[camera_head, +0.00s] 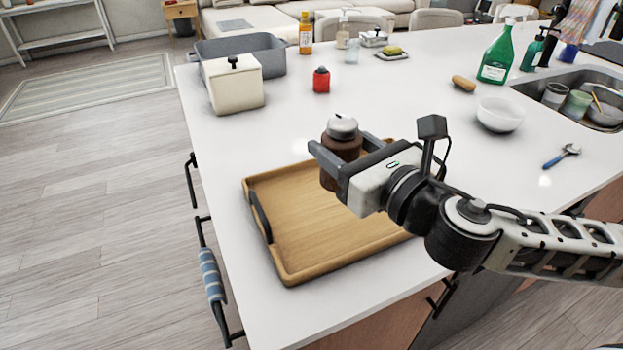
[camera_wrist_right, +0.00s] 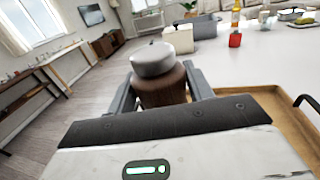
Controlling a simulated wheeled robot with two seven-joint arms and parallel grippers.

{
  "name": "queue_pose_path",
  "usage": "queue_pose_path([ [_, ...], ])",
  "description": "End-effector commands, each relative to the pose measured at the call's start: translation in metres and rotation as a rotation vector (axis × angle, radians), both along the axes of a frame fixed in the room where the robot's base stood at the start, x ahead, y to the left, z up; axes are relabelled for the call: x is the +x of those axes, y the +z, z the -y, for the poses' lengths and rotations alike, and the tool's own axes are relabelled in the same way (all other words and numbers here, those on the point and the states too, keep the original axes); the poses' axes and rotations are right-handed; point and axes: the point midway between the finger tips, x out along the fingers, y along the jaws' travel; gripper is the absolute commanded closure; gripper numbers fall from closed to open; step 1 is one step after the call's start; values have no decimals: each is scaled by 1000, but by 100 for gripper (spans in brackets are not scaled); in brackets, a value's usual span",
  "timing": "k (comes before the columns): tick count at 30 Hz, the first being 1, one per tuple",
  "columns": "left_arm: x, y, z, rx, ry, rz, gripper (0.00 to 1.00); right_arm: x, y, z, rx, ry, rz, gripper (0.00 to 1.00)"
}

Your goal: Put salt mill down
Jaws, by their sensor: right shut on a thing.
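The salt mill (camera_head: 342,150) has a dark brown wooden body and a silver metal top. My right gripper (camera_head: 345,160) is shut on it, with one finger on each side of the body. The mill is upright, over the far part of the wooden tray (camera_head: 300,256). I cannot tell whether its base touches the tray, as the gripper hides part of it. In the right wrist view the mill (camera_wrist_right: 158,75) stands between the fingers, its metal top clear of them. My left gripper is not in view.
The tray's visible floor is bare. Behind it stand a cream canister (camera_head: 235,88), a grey pan (camera_head: 268,48) and a red jar (camera_head: 321,80). A white bowl (camera_head: 500,115) and a blue-handled wrench (camera_head: 562,156) lie to the right, by the sink (camera_head: 575,82).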

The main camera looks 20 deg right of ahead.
Motion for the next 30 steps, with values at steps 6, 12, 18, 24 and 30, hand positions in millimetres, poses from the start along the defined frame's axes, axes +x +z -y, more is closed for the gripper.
queue_pose_path([
  [6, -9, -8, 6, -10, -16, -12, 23, 37, -15, -18, 8, 3, 2, 76],
  [12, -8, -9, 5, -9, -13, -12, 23, 81, -43, -37, 4, 3, 0, 76],
  [18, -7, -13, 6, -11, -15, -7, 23, 106, -80, -48, 1, 3, 0, 76],
  [24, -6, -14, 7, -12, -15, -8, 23, 116, -91, -52, -1, 4, 2, 76],
  [30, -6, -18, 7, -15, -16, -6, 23, 120, -116, -53, -1, 2, -3, 76],
])
